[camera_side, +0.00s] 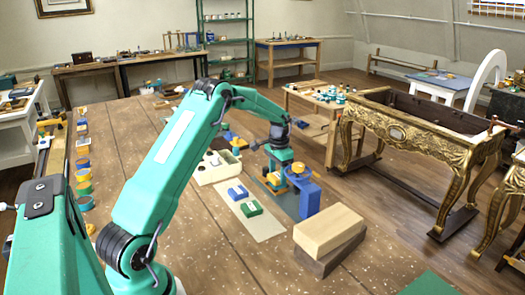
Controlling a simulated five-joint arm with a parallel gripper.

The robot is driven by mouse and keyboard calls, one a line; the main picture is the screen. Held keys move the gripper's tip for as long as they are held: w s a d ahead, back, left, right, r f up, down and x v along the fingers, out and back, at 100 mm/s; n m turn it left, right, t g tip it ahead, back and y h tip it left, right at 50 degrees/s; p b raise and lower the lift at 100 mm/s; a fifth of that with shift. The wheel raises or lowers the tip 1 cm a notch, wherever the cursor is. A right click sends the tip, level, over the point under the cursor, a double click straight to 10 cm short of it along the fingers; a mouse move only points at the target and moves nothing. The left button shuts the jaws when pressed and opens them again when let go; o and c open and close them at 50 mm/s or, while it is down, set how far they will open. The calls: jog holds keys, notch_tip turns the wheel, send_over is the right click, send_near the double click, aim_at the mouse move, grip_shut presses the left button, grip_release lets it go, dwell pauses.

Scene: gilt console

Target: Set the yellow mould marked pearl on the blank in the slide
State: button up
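My gripper (284,172) points down beside a blue upright piece, with yellow-orange parts close around its tips. Its fingers are too small and partly hidden to show whether they are open or shut. A yellow-orange piece (298,170) sits at the top of the blue upright piece (309,198). Another yellow-orange patch (275,180) shows low beside my gripper. I cannot tell which of these is the mould, and no pearl mark is readable. The slide and blank cannot be made out at this size. A blue mould (237,192) and a green mould (251,208) lie on a pale mat (262,226).
A cream tray with holes (217,166) stands behind the mat. Two stacked wood blocks (328,232) stand at the front right. Coloured rings (84,188) line the left of the table. A gilt console (408,135) stands apart at right. The table's front middle is clear.

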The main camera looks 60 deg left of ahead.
jog(key=o, duration=0.4)
jog(key=shift+o, duration=0.2)
jog(key=shift+r, duration=0.15)
jog(key=shift+r, duration=3.75)
jog(key=shift+d+r, duration=0.1)
